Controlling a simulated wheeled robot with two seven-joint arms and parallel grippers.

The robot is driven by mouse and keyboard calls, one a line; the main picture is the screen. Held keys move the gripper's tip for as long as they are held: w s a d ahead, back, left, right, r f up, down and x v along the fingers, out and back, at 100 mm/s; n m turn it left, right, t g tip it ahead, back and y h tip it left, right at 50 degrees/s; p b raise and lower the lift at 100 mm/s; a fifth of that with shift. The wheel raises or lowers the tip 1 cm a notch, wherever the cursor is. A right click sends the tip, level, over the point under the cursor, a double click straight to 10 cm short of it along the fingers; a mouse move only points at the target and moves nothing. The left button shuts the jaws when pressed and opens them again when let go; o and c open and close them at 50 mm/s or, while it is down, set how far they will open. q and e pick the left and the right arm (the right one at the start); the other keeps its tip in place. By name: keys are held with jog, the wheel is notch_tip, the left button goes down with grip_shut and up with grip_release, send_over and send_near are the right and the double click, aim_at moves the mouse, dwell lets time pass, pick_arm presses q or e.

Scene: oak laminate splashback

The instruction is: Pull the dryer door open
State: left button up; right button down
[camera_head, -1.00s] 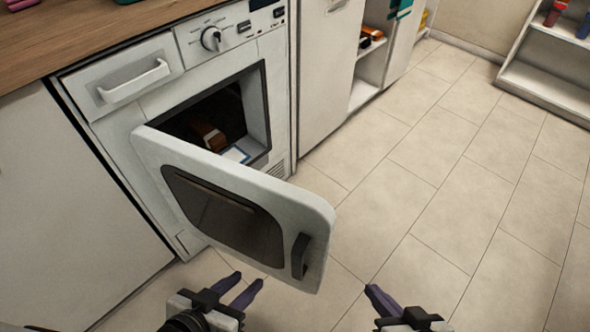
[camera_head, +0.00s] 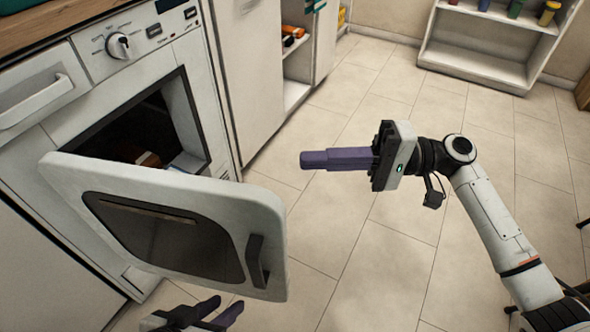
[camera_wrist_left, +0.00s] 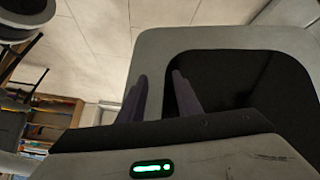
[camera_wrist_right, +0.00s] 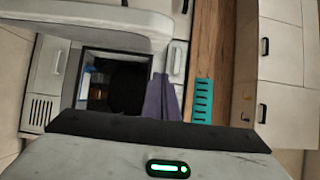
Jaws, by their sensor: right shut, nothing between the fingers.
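The dryer door (camera_head: 265,205) is white with a dark window and a dark handle (camera_head: 257,262) near its free edge. It stands wide open, swung out from the dryer (camera_head: 110,85). Through the opening (camera_head: 190,130) I see a brown item and a white-blue item in the dark drum. My right gripper (camera_head: 303,160) is shut and empty, in the air to the right of the door, pointing left. My left gripper (camera_head: 228,306) is low in front of the door, its fingers apart and nothing between them. In the left wrist view the door (camera_wrist_left: 225,38) fills the space beyond those fingers.
A wooden countertop (camera_head: 60,18) runs above the dryer. A white cabinet (camera_head: 245,80) and open shelving stand to its right. A low white shelf (camera_head: 480,65) with jars is at the back.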

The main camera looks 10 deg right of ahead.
pick_arm(q)
jog(key=shift+w+d+r+t+h+b, duration=0.3)
jog(key=shift+d+r+h+b, duration=0.15)
jog(key=shift+b, duration=0.3)
pick_arm(e)
jog(key=s+a, duration=0.3)
jog(key=a, duration=0.7)
pick_arm(q)
jog(key=shift+s, duration=0.1)
